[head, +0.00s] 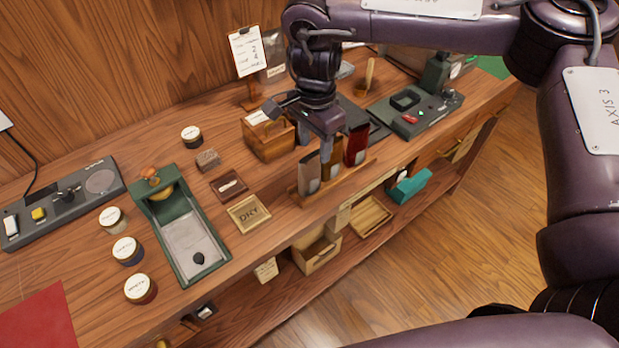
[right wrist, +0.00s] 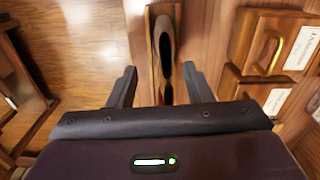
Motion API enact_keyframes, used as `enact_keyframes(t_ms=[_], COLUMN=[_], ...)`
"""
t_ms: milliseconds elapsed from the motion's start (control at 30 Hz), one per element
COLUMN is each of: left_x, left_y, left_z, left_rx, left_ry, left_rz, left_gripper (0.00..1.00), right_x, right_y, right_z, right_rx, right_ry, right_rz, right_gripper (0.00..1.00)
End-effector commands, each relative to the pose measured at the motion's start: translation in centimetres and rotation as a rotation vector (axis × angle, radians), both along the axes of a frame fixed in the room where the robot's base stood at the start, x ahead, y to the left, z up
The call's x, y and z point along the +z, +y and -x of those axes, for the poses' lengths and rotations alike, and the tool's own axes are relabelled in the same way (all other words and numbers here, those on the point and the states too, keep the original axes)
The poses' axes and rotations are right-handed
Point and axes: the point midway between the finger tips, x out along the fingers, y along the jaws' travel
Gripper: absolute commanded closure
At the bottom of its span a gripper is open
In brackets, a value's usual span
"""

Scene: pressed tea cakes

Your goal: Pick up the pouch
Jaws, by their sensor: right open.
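A wooden rack (head: 318,188) near the table's front edge holds a grey pouch (head: 309,173), a brown pouch (head: 331,158) and a red pouch (head: 356,146), all upright. My right gripper (head: 324,150) points down over the rack and partly hides the pouch tops. In the right wrist view, my right gripper (right wrist: 159,74) is open, with its fingers apart on either side of the rack's line. A pouch's narrow top (right wrist: 166,42) shows ahead between them, and nothing is visibly gripped. My left gripper is not in view.
A wooden box with a handle (head: 268,138) stands just behind the rack, and shows with its brass handle (right wrist: 270,52) in the right wrist view. A green tray (head: 183,235), a framed plaque (head: 248,213) and several round tins lie left. A green-grey device (head: 415,112) stands right.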

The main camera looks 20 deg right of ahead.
Motion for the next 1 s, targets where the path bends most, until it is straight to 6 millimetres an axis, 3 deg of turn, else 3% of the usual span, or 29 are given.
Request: enact_keyframes(t_ms=[200, 333, 633, 1000], left_x=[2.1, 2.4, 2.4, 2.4], left_y=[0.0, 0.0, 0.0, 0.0], left_z=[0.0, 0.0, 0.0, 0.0], left_rx=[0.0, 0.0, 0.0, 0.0], left_ry=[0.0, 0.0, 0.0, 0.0], left_rz=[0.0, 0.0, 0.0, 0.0], left_gripper=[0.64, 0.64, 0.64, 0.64], right_x=[-2.6, -4.4, -5.2, -5.1], right_y=[0.9, 0.9, 0.9, 0.9], right_z=[-0.4, -0.4, -0.4, -0.4], right_rx=[0.001, 0.001, 0.0, 0.0], right_ry=[0.001, -0.001, -0.003, -0.003], right_rz=[0.002, 0.0, 0.0, 0.0], right_gripper=[0.54, 0.54, 0.54, 1.0])
